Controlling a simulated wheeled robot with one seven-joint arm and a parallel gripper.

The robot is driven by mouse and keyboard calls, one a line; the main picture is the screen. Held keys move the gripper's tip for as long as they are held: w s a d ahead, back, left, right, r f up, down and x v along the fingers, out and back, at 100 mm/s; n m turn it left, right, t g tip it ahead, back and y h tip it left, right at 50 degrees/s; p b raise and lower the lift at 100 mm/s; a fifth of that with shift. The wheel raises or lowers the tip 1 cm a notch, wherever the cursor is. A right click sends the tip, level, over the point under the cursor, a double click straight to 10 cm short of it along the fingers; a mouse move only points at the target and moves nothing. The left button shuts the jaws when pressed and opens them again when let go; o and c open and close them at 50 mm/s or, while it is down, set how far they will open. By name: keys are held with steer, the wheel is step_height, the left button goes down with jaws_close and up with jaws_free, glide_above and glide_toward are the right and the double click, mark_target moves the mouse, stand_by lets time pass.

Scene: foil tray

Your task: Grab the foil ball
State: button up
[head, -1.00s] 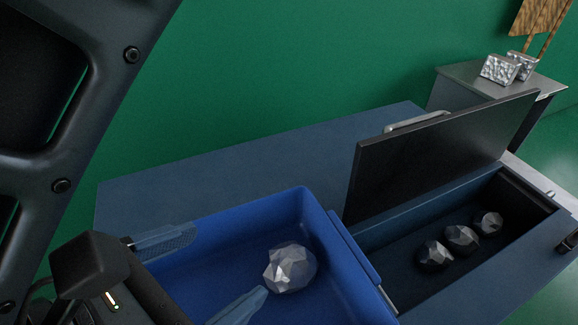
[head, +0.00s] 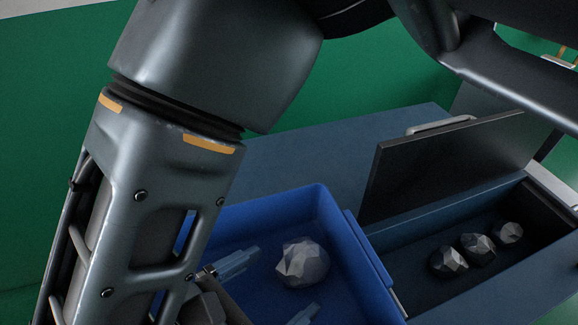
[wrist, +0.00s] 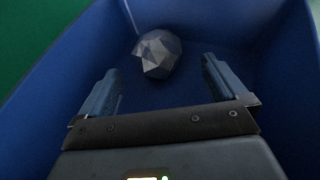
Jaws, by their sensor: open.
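A crumpled grey foil ball (head: 302,262) lies in the blue tray (head: 340,222), on its floor. My gripper (head: 280,287) is open and empty at the tray, with its two fingers to the left of and nearer than the ball. In the wrist view the ball (wrist: 158,54) lies beyond the fingertips, between their lines and nearer the left finger. The fingers (wrist: 158,80) do not appear to touch it. Three more foil balls (head: 477,248) lie in a dark open compartment to the right of the tray.
A dark raised lid (head: 440,165) stands behind the compartment. The blue bench top (head: 300,155) behind the tray is clear. The tray's walls stand close around my gripper. My arm covers much of the left of the head view.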

mark_target(295, 277)
steer(key=x, duration=0.5)
steer(key=shift+w+p, duration=0.1)
steer(key=shift+p, duration=0.25)
steer(key=shift+c, duration=0.4)
steer(key=c, duration=1)
